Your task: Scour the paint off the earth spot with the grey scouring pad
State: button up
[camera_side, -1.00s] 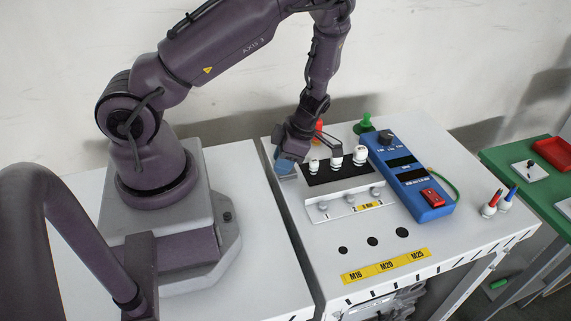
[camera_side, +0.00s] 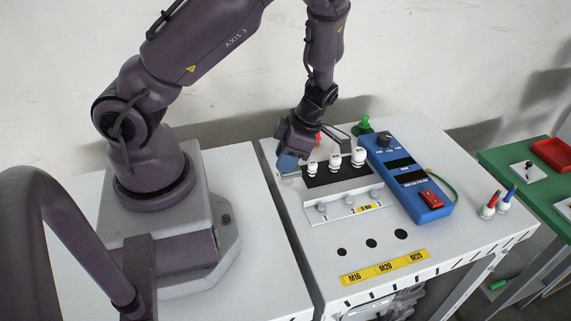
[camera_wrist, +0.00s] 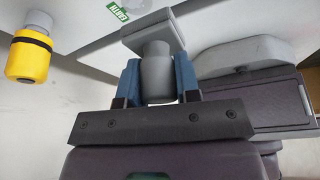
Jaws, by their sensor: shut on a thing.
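My gripper (camera_side: 288,161) is at the back left corner of the white cabinet top, left of the black plate. In the wrist view its two blue fingers (camera_wrist: 158,80) are shut on the stem of the grey scouring pad (camera_wrist: 152,30). The flat square pad points away from the fingers. A green label reading EARTH (camera_wrist: 117,8) lies just beyond the pad's upper left in that view. I cannot make out the painted earth spot itself in either view. I cannot tell whether the pad touches the surface.
The black plate (camera_side: 352,176) holds several white fittings. A blue meter (camera_side: 408,178) stands to its right, and a green knob (camera_side: 363,125) behind. A yellow-and-grey fitting (camera_wrist: 28,57) is at the wrist view's left. The cabinet's front top (camera_side: 300,258) is mostly clear.

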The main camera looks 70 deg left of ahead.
jog(key=shift+r, duration=1.7)
